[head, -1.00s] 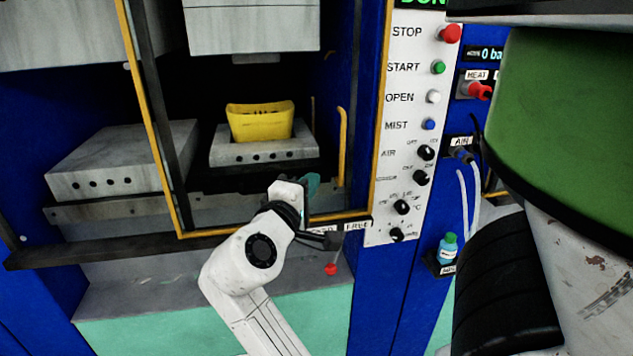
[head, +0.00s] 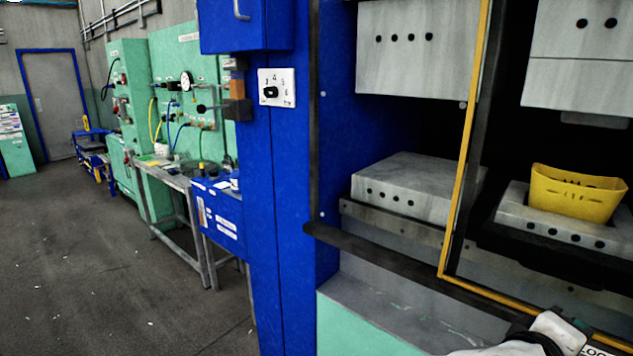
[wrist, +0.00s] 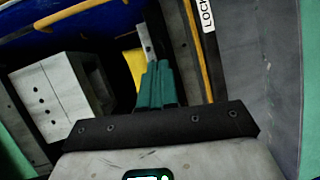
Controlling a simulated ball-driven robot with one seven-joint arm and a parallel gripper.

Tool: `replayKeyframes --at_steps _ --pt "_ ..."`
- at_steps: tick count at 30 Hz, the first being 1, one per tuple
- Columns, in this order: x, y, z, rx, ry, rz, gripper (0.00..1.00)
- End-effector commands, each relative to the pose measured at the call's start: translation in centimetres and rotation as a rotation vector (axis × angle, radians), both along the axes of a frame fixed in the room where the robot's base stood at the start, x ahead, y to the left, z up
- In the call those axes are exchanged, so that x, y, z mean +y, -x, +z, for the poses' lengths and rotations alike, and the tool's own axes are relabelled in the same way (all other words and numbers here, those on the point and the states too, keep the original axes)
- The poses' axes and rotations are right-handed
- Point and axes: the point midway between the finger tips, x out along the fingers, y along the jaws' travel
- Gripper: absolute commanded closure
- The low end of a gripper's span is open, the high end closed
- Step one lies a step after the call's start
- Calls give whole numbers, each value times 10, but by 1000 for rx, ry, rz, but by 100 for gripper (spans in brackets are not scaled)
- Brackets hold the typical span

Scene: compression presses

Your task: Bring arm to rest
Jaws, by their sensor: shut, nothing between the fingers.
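My gripper shows in the wrist view (wrist: 155,85) with its teal fingers together and nothing between them. In the head view only part of my white arm shows at the bottom right edge, in front of the press. The gripper's fingertips are barely visible there. A yellow part (head: 575,192) sits on the lower block of the press (head: 548,230). A bit of the yellow part shows behind my fingers in the wrist view (wrist: 134,66).
The yellow-edged door frame (head: 462,150) stands between the two press bays. A grey block (head: 415,190) lies in the left bay. A dark rail (head: 380,255) runs along the front. A metal workbench (head: 170,180) stands at the left. The floor (head: 90,265) there is clear.

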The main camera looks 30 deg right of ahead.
Motion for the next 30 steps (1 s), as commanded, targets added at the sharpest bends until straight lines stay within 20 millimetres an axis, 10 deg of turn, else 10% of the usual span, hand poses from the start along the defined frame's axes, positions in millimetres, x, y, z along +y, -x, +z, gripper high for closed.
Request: replayKeyframes --at_steps 8,15,21,30 --pt "52 -26 -162 -142 -547 229 100" --pt "146 1 -274 -155 -1058 222 100" --pt "202 32 -314 -123 -1308 151 100" --pt "214 39 -320 -114 -1360 132 100"
